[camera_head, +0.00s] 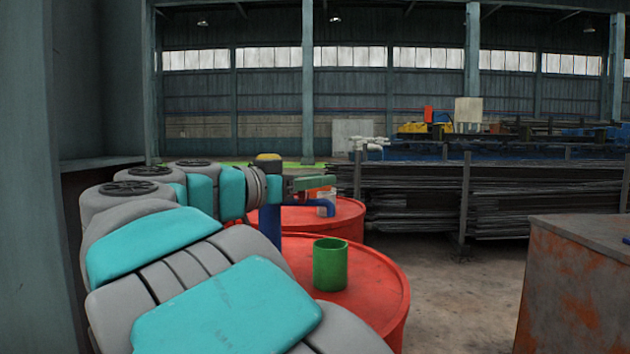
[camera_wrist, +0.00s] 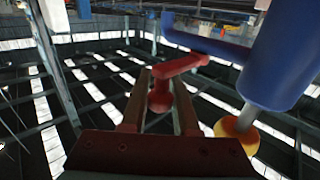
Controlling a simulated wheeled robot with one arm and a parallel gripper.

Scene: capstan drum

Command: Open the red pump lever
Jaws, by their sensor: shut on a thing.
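The red pump lever (camera_wrist: 180,67) shows in the wrist view as a bar with a knob-like end, beside the blue pump body (camera_wrist: 283,60). My gripper (camera_wrist: 158,98) is shut on the lever's end, with one finger on each side of it. In the head view my gripper (camera_head: 313,183) is beside the top of the blue pump (camera_head: 270,222), above its spout (camera_head: 318,205). The lever is mostly hidden there behind the gripper.
A white cup (camera_head: 326,198) is below the spout on the far red drum (camera_head: 340,224). A green cup (camera_head: 330,264) stands on the near red drum (camera_head: 385,295). A rusty box (camera_head: 575,300) is at right. Stacked metal bars lie behind; floor between is clear.

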